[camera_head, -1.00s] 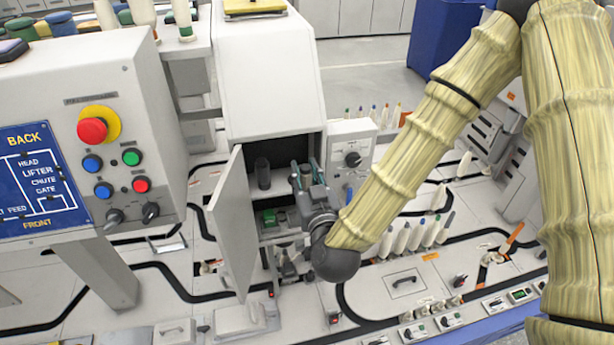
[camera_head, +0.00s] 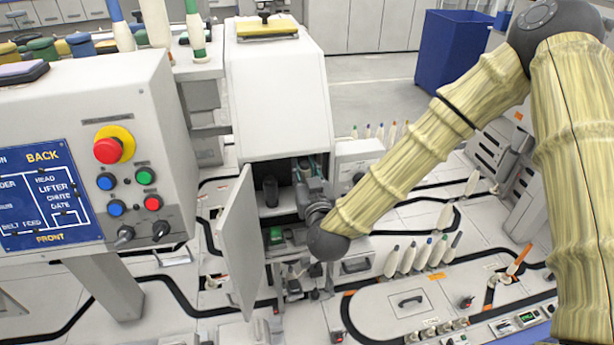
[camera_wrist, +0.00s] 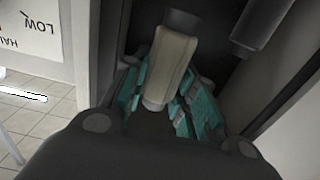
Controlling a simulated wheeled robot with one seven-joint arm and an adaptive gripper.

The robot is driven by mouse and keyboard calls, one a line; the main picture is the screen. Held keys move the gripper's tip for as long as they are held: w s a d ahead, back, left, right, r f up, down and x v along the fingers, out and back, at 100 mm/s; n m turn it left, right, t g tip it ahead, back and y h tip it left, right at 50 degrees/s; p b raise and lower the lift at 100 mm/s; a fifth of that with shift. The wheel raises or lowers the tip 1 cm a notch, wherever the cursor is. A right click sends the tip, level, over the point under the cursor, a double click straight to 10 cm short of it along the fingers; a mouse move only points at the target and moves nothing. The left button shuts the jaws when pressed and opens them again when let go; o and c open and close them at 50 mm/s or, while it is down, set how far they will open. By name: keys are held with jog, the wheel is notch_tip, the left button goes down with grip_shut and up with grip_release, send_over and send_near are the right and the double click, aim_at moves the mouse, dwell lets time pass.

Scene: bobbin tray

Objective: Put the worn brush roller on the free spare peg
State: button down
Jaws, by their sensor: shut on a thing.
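My gripper (camera_wrist: 168,95) is shut on a beige roller (camera_wrist: 170,62) with dark ends, which sits between the teal finger pads in the wrist view. I take it as the worn brush roller, but its surface wear is too small to tell. In the head view my gripper (camera_head: 306,186) reaches into the open cabinet (camera_head: 285,105), and the held roller is hidden there. A dark cylinder (camera_head: 270,190) stands upright on the cabinet shelf to the left of my gripper. A dark cylinder (camera_wrist: 258,25) also shows in the wrist view, apart from the held roller. I cannot make out a free peg.
The cabinet door (camera_head: 240,245) stands open to the left of my gripper. A control panel (camera_head: 115,160) with buttons is farther left. A small box with a knob (camera_head: 358,165) stands just right of the opening. Several bobbins (camera_head: 422,256) stand on the floor panels to the right.

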jog(key=shift+w+a, duration=0.2)
jog(key=shift+w, duration=0.9)
jog(key=shift+w+a, duration=0.2)
jog(key=shift+w, duration=0.9)
jog(key=shift+f+b, duration=0.35)
jog(key=shift+f, duration=0.2)
jog(key=shift+f+b, duration=1.85)
jog(key=shift+f, duration=0.9)
jog(key=c, duration=1.1)
grip_release()
jog(key=shift+s, duration=0.1)
